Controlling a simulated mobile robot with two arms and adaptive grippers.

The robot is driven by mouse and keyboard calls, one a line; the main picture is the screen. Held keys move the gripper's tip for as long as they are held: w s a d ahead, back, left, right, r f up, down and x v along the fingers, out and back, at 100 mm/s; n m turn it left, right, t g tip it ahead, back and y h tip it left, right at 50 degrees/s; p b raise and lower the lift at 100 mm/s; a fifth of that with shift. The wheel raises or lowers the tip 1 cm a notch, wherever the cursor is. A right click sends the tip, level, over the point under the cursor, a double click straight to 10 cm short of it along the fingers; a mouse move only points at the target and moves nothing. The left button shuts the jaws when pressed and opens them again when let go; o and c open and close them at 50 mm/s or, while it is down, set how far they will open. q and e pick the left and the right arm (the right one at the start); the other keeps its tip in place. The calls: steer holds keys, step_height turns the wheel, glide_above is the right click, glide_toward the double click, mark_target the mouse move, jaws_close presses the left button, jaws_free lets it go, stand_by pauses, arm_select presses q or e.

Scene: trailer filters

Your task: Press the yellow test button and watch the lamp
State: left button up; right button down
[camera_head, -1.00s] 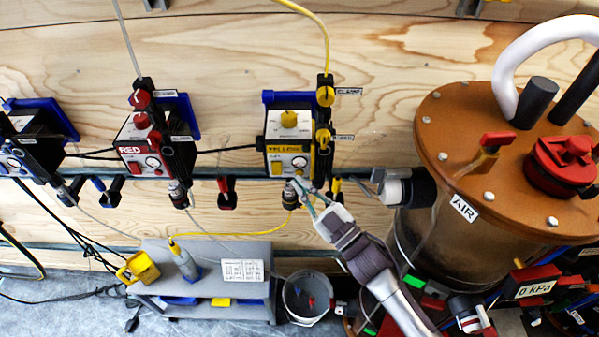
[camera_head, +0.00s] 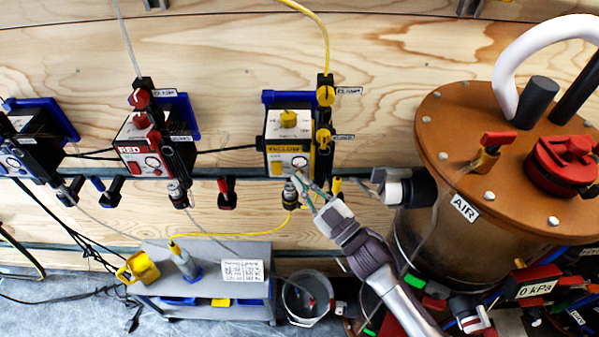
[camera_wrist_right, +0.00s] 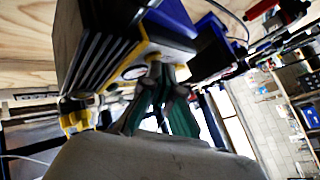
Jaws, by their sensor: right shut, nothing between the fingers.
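The yellow-faced box labelled YELLOW (camera_head: 288,150) is mounted on the wooden wall, with a yellow knob (camera_head: 288,118) on top and a round gauge (camera_head: 299,162) on its front. My right gripper (camera_head: 302,180) is shut and empty, its fingertips at the lower front edge of this box. I cannot make out a lit lamp. My left gripper is not in view.
A red-labelled box (camera_head: 140,150) hangs to the left. The large brown-lidded AIR tank (camera_head: 470,130) stands close on the right. Below are a grey bench (camera_head: 215,255) with a yellow tool, and a bucket (camera_head: 300,318). Hoses and cables cross the wall.

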stand_by(0.6)
steer(key=shift+s+p, duration=0.3)
steer(key=shift+s, duration=0.4)
steer(key=s+p, duration=0.1)
steer(key=s, duration=0.4)
stand_by(0.8)
